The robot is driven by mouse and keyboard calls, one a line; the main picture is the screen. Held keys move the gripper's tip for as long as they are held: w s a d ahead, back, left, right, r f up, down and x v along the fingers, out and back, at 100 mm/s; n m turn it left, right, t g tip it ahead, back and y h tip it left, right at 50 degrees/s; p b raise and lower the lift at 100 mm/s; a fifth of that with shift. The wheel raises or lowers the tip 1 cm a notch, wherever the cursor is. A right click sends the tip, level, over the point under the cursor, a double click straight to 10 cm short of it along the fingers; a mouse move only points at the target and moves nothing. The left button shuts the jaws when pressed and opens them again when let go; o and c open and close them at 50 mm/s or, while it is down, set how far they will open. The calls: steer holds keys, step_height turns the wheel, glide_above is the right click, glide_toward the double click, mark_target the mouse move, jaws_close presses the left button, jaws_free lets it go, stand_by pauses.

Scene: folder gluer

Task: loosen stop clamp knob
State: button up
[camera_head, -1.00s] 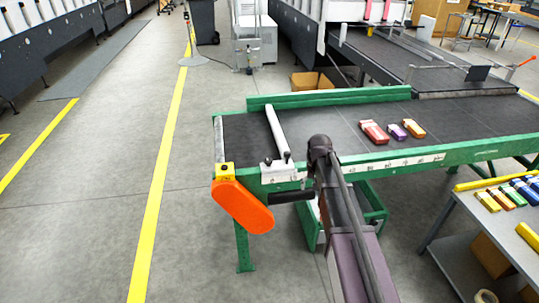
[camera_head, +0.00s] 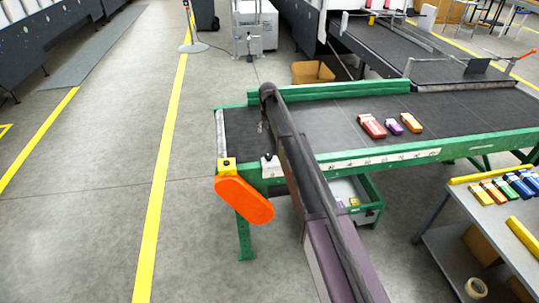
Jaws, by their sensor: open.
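The white stop clamp (camera_head: 270,168) sits on the green front rail of the conveyor, near its left end. A small dark knob (camera_head: 268,157) shows on top of it. My arm crosses just to the right of the clamp and hides part of it. The white stop bar across the belt is almost wholly hidden behind my arm. My arm reaches up over the belt, and its far end is above the belt's back left part.
Red, purple and orange cartons (camera_head: 372,126) lie on the dark belt (camera_head: 460,115). An orange guard (camera_head: 244,200) and a yellow box (camera_head: 227,165) are at the conveyor's left end. A green bin (camera_head: 372,212) stands below. A grey table (camera_head: 490,228) with cartons is at right. The left floor is clear.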

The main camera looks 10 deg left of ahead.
mark_target(269, 156)
steer(key=shift+f, duration=0.2)
step_height(269, 156, down, 14)
steer(key=b, duration=1.3)
steer(key=shift+r+b, duration=0.25)
steer(key=shift+b, duration=0.15)
steer(key=c, duration=1.2)
steer(key=shift+o, duration=0.2)
steer(key=shift+s+d, duration=0.1)
steer(key=shift+d, duration=0.05)
